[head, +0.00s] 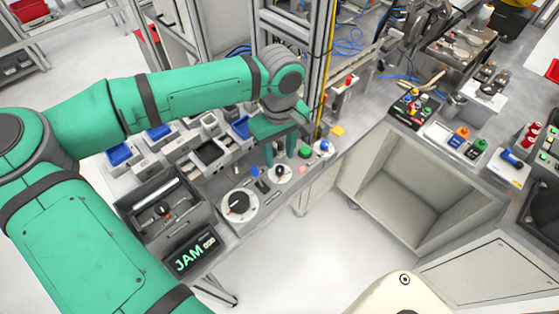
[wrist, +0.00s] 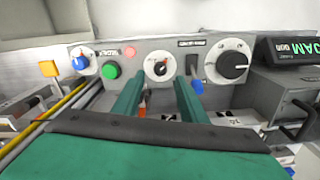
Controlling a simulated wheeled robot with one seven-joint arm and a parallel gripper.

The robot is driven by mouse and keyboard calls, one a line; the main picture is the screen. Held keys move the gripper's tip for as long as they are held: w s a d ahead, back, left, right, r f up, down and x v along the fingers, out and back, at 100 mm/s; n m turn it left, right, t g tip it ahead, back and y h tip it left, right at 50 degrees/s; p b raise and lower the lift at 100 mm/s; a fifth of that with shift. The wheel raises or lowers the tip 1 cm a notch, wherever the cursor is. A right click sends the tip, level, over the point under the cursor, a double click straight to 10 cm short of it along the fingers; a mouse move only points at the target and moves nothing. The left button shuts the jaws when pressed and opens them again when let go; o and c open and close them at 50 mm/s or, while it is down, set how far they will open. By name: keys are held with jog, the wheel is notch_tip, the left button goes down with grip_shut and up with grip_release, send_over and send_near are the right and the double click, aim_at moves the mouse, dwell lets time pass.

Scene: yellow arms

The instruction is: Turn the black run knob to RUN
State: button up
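A grey control panel (wrist: 213,46) spans the wrist view. A small dark knob (wrist: 159,69) on a white round dial sits at its middle; it also shows in the head view (head: 281,174). A larger black knob (wrist: 233,65) on a white dial is to its right. The labels are too small to read, so I cannot tell which is marked RUN. My gripper (wrist: 160,82) is open and empty. Its two green fingers point at the panel, with the small knob seen between their tips; contact cannot be told. The gripper shows in the head view (head: 280,160) above the panel.
On the panel are a blue knob (wrist: 82,63), a green button (wrist: 110,71), a pink-red light (wrist: 129,51) and a lever switch (wrist: 193,68). A display reading JAM (head: 192,252) and a grey toolbox (head: 165,211) stand beside it. Parts bins line the bench behind.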

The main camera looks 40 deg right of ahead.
aim_at(279, 169)
notch_tip(279, 169, up, 6)
jog(key=shift+f, duration=0.1)
jog(key=shift+a, duration=0.1)
dwell(0.7)
